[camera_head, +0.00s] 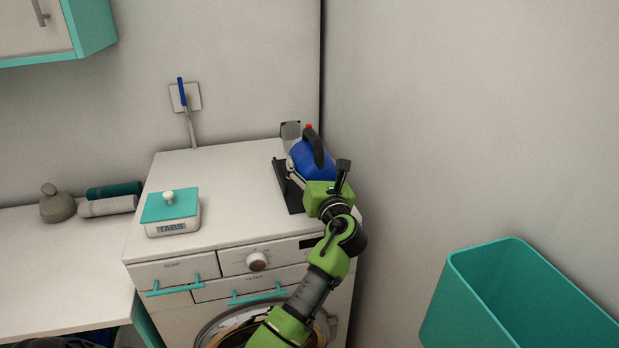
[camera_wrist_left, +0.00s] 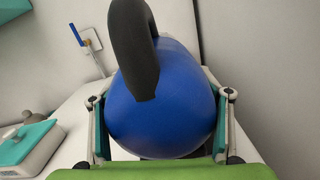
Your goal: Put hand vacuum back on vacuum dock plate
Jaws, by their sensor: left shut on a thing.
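The hand vacuum (camera_head: 312,163) has a blue body, a black handle, a red tip on top and a grey nozzle pointing to the back. My left gripper (camera_head: 316,177) is shut on its body from the front, with one finger on each side in the left wrist view (camera_wrist_left: 162,100). The black vacuum dock plate (camera_head: 291,197) lies on top of the washing machine at its right side. The vacuum is at or above the plate's right part; I cannot tell whether they touch. The gripper and vacuum hide part of the plate. My right gripper is out of view.
The washing machine top (camera_head: 225,165) is mostly clear. A TABS box (camera_head: 172,226) with a teal lid stands at its front left. The right wall is close beside the vacuum. A teal bin (camera_head: 480,275) stands at lower right.

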